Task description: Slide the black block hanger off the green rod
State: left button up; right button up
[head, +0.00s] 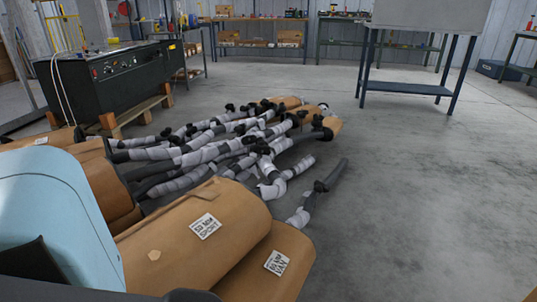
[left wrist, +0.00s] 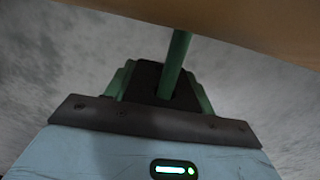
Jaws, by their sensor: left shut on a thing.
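In the left wrist view, a green rod (left wrist: 178,55) comes down from a tan muffler (left wrist: 240,28) at the top edge. Its lower end runs in front of or into the black block hanger (left wrist: 148,78), so the exact fit is hard to tell. The black block sits between the green fingers of my left gripper (left wrist: 160,84), which is shut on it. The rod is still at the block. In the head view, the block and rod are not visible. My right gripper is in neither view.
Large tan mufflers (head: 195,235) with white labels lie close at the front left. Several wrapped grey pipes (head: 215,150) run across the floor behind them. A black machine (head: 110,80) stands on a pallet at the left. The concrete floor (head: 430,200) at the right is clear.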

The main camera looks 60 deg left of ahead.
pick_arm(q)
jog(key=shift+r, duration=0.15)
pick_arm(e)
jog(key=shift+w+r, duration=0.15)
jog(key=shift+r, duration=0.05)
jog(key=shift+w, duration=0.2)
pick_arm(q)
jog(key=shift+d, duration=0.1)
jog(key=shift+w+d, duration=0.25)
jog(key=shift+d, duration=0.1)
jog(key=w+d, duration=0.4)
jog(key=d, duration=0.3)
jog(key=shift+b, duration=0.35)
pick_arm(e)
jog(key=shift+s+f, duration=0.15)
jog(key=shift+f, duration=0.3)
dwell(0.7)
pick_arm(q)
jog(key=shift+w, duration=0.1)
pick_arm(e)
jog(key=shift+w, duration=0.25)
